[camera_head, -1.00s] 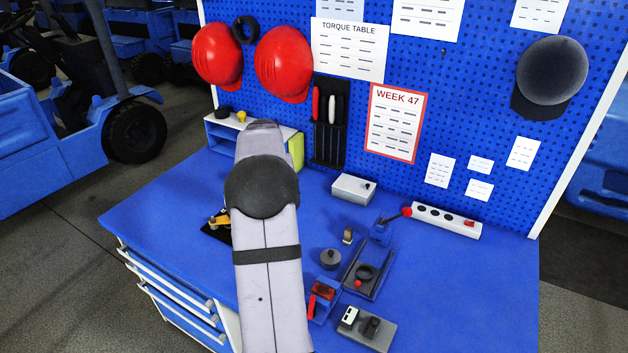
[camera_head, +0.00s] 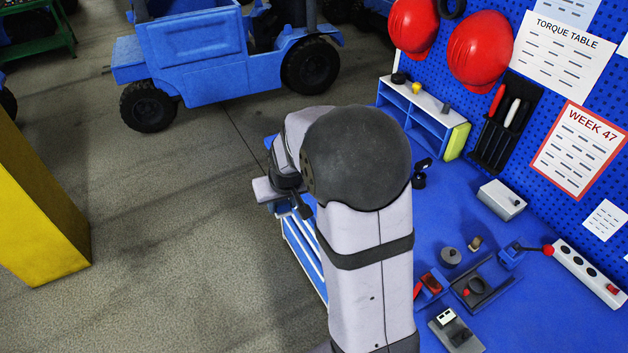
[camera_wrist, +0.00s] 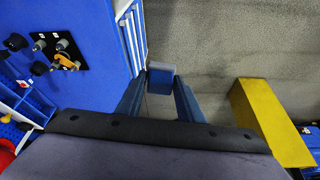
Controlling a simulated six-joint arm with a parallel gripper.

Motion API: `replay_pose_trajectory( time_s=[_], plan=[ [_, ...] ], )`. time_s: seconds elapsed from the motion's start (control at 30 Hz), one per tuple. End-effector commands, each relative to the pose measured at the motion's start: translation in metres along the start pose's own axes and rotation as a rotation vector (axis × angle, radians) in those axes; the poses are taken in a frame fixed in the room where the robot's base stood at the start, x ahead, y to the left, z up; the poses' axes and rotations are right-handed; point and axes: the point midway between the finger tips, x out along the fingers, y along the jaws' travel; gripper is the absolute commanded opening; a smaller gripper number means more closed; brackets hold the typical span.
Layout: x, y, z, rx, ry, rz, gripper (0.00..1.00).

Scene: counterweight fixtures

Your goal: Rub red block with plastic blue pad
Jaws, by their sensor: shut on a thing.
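In the wrist view my gripper (camera_wrist: 160,85) is shut on a small blue block-shaped pad (camera_wrist: 161,75), held between the two fingertips beyond the bench edge, with floor behind it. In the head view my arm's dark round joint hides most of the bench's left part, and I cannot make out the pad clearly. A dark red block (camera_head: 431,283) sits in a small blue fixture with a red handle on the bench, right of my arm. My gripper is well apart from it.
The blue bench (camera_head: 545,270) carries a round grey weight (camera_head: 450,257), a black-and-blue fixture (camera_head: 482,287), a grey box (camera_head: 501,199) and a power strip (camera_head: 590,270). A black tool plate (camera_wrist: 60,60) lies near the bench edge. A yellow post (camera_wrist: 265,120) stands on open floor.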

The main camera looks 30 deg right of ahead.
Motion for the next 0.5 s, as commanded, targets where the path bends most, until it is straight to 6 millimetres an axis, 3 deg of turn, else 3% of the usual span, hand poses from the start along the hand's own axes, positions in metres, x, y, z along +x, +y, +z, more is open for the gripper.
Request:
replay_pose_trajectory(
  time_s=[0.2,0.5],
  plan=[
    [-0.013,-0.036,0.018,-0.074,-0.002,-0.032,0.16],
    [-0.024,-0.067,0.039,-0.142,-0.003,-0.063,0.16]
  ],
)
